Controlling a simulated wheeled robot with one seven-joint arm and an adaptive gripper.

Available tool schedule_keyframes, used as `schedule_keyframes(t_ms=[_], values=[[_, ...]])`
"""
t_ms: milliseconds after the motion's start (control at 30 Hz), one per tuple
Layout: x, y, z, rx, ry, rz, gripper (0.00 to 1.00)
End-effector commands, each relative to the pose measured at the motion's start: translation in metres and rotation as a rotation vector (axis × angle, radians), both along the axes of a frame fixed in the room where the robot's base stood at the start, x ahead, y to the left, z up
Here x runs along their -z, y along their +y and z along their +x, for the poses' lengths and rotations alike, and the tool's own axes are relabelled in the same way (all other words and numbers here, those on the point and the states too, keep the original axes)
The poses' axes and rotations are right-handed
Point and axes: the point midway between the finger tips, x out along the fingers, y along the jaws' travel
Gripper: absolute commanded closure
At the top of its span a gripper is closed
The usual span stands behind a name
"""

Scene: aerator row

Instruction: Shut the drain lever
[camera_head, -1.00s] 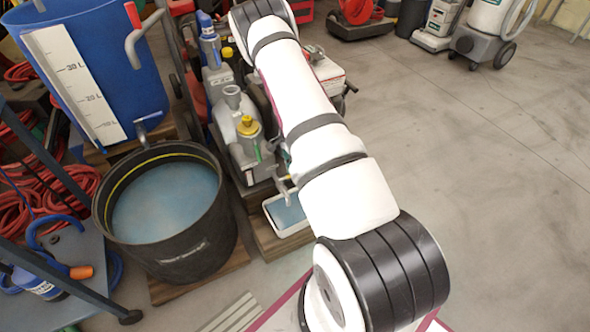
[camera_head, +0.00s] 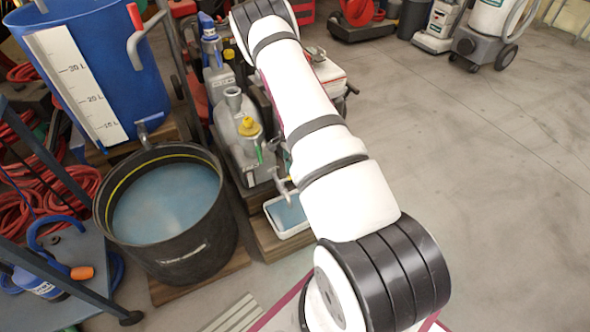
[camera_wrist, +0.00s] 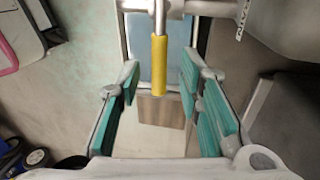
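In the wrist view, a lever with a yellow sleeve (camera_wrist: 159,64) points toward my gripper from a metal pipe (camera_wrist: 180,7) that runs crosswise at the top. My gripper (camera_wrist: 160,84) is open, with one teal-padded finger on each side of the lever. Gaps show between the sleeve and both pads, so it is not gripped. In the head view, my arm covers much of the pump area, and neither the gripper nor the yellow lever can be made out. A metal spout (camera_head: 281,181) shows there beside my arm.
A white tray of bluish liquid (camera_head: 272,204) sits below the spout on a wooden block. A black tub (camera_head: 190,250) and a blue graduated barrel (camera_head: 105,35) stand to the left. Grey canisters crowd my arm's left side. Open floor lies to the right.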

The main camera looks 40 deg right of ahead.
Motion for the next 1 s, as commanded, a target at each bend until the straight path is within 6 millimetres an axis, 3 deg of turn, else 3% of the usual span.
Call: schedule_keyframes(t_ms=[500,700,1000], values=[[-0.093,-0.005,0.019,-0.002,-0.003,-0.003,0.67],[-0.110,-0.006,0.022,-0.001,-0.002,-0.001,0.67],[-0.112,-0.006,0.022,-0.001,-0.001,-0.001,0.67]])
